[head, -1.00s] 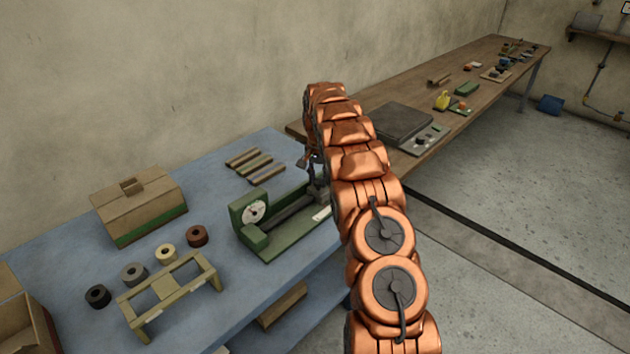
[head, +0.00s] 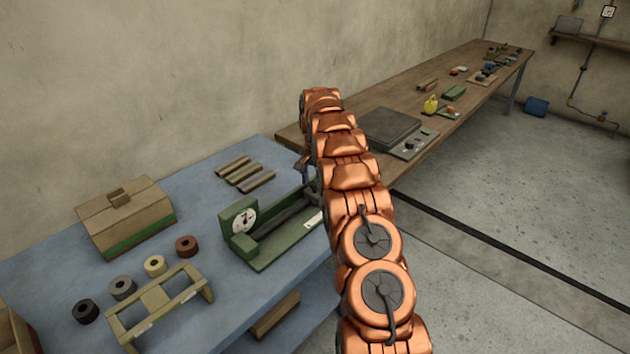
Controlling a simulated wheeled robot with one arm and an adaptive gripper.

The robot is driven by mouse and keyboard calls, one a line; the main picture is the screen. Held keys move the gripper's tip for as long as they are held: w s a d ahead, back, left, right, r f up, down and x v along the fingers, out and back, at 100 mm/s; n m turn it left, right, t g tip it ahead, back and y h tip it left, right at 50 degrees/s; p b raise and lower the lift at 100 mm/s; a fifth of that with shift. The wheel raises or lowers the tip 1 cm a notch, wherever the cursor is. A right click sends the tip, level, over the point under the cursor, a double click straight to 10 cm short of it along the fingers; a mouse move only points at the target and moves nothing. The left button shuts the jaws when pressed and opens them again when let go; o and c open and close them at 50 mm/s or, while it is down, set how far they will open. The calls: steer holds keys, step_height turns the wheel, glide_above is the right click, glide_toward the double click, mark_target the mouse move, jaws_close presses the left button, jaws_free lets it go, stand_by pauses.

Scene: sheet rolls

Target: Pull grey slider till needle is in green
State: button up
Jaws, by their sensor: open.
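A green tester (head: 270,240) stands on the blue table. Its white round dial (head: 243,219) is on the upright plate at its left end. The dial's needle and coloured zones are too small to read. A dark grey bar (head: 283,217) runs along the tester's bed towards its right end. That right end is hidden behind my copper arm, and I cannot make out the grey slider. My gripper (head: 304,170) shows only as a small dark part left of the arm, above the tester's right end. It is open, and I see nothing held in it.
On the blue table (head: 50,270) are a cardboard box (head: 127,215), several tape rolls (head: 155,266), a tan stand (head: 160,305) and three short rolls (head: 244,173) behind the tester. A wooden bench (head: 400,100) with a scale (head: 390,130) extends behind my arm.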

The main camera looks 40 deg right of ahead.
mark_target(315, 183)
steer(key=shift+r, duration=3.75)
steer(key=shift+a+r, duration=0.1)
